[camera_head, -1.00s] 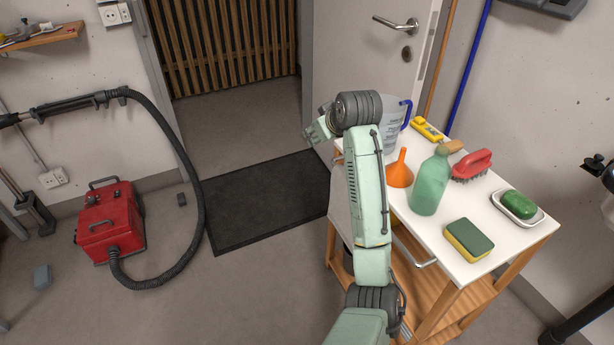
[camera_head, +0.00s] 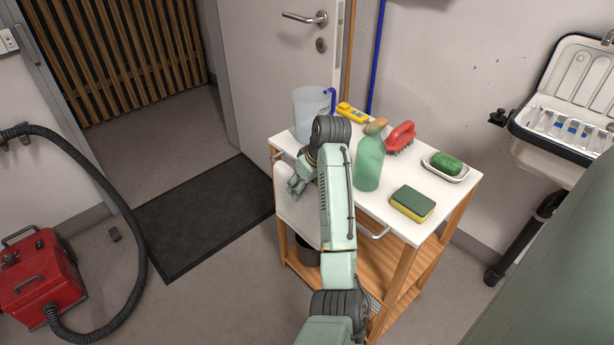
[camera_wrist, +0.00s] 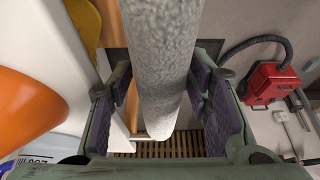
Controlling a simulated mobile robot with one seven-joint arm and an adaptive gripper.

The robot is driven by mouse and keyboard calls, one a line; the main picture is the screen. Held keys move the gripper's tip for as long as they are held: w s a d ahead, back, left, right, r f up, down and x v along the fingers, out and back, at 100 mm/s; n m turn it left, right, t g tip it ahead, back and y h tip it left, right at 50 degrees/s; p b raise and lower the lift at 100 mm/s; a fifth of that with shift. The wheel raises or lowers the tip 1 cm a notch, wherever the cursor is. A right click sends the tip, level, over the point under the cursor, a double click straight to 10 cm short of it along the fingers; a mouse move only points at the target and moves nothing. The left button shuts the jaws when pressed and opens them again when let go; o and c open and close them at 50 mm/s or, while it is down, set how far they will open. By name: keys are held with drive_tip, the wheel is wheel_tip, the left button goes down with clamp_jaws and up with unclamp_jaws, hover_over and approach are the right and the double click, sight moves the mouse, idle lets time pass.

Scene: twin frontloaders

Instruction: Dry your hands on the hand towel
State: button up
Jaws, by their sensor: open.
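The hand towel (camera_head: 297,214) is pale grey and hangs down the left side of the trolley. In the wrist view, the towel (camera_wrist: 163,55) is a thick, fuzzy rolled edge running down the middle of the picture. My gripper (camera_head: 297,186) is at the towel's upper part, partly beside my arm. In the wrist view, my gripper's fingers (camera_wrist: 160,95) are open, one on each side of the towel, with a gap visible at each side. Whether any finger touches it I cannot tell.
The white-topped trolley (camera_head: 385,215) holds a jug (camera_head: 309,108), a green bottle (camera_head: 369,163), a sponge (camera_head: 412,204), a red brush (camera_head: 400,136) and soap (camera_head: 447,164). A sink (camera_head: 560,120) is at right.

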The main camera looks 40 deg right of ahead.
drive_tip(key=shift+x, duration=1.3)
drive_tip(key=shift+c, duration=0.2)
clamp_jaws()
idle(0.9)
drive_tip(key=shift+o, duration=1.8)
unclamp_jaws()
drive_tip(key=shift+r, duration=0.1)
drive_tip(key=shift+r, duration=0.1)
